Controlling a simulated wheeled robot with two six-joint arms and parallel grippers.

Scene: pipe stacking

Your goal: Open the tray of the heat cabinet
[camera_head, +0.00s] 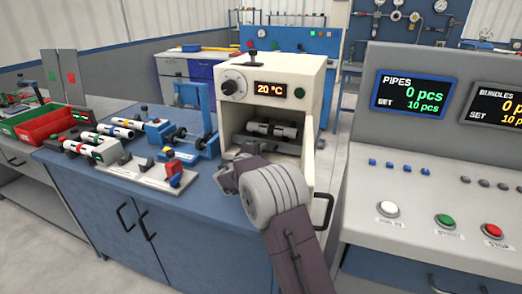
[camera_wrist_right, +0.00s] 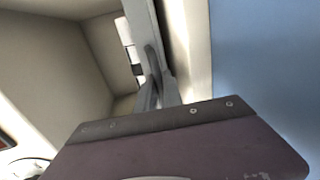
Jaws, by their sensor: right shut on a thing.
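The heat cabinet (camera_head: 262,108) is a cream box on the blue bench, with a dial and a display reading 20 °C. Its door (camera_head: 312,158) stands open on the right side. The tray (camera_head: 287,146), bearing dark rollers or pipes (camera_head: 272,129), is inside the opening. My right gripper (camera_head: 232,176) is in front of the opening at its lower edge and hides part of it. In the right wrist view its fingers (camera_wrist_right: 156,92) are closed on a thin grey bar (camera_wrist_right: 143,25), apparently part of the tray. My left gripper is not in view.
Left of the cabinet are a blue fixture (camera_head: 190,140), a white plate with coloured clamps (camera_head: 150,172), several pipes and a red bin (camera_head: 52,122). A control console (camera_head: 420,200) with buttons stands close on the right. The floor shows between bench and console.

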